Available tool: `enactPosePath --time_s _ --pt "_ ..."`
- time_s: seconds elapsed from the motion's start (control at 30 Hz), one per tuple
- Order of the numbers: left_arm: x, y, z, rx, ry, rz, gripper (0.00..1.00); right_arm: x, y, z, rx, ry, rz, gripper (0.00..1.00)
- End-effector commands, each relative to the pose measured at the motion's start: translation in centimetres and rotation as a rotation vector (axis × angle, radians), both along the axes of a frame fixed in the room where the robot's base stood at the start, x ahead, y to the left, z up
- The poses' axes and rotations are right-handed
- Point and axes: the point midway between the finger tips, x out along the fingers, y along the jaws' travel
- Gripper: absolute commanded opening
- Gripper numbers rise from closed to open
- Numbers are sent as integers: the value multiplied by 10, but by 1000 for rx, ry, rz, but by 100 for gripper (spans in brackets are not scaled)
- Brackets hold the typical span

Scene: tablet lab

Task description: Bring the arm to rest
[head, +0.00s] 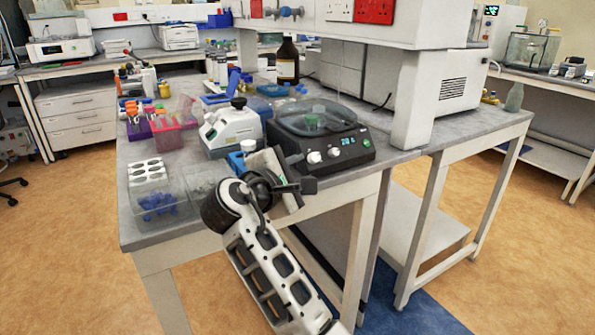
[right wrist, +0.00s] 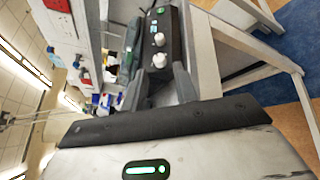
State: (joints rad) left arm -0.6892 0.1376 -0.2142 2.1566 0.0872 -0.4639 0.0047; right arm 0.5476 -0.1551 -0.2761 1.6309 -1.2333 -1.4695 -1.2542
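My right arm comes up from the bottom of the head view. Its gripper (head: 300,186) is at the front edge of the lab bench (head: 345,192), just in front of a black device with a clear lid (head: 330,150). In the right wrist view the two dark fingers (right wrist: 160,82) stand apart with nothing between them. The device's front panel with pale knobs (right wrist: 159,40) lies beyond the fingers. My left gripper is not in view.
Left of the gripper are a white benchtop instrument (head: 232,127), a clear bin with blue pieces (head: 160,207) and tube racks (head: 168,137). A large white housing (head: 410,95) stands at right. Open floor (head: 500,240) lies beyond the bench.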

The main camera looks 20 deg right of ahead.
Motion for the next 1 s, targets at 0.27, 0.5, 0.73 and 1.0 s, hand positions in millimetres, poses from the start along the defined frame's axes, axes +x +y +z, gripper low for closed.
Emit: enactPosePath --time_s 0.27,0.5,0.73,1.0 --pt "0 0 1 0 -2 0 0 -1 2 0 1 1 -1 29" --pt "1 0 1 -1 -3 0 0 -1 2 0 1 1 0 29" --pt "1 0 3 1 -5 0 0 -7 7 -70 164 -36 120 29" --pt "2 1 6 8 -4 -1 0 -97 55 -233 937 -208 292 29"
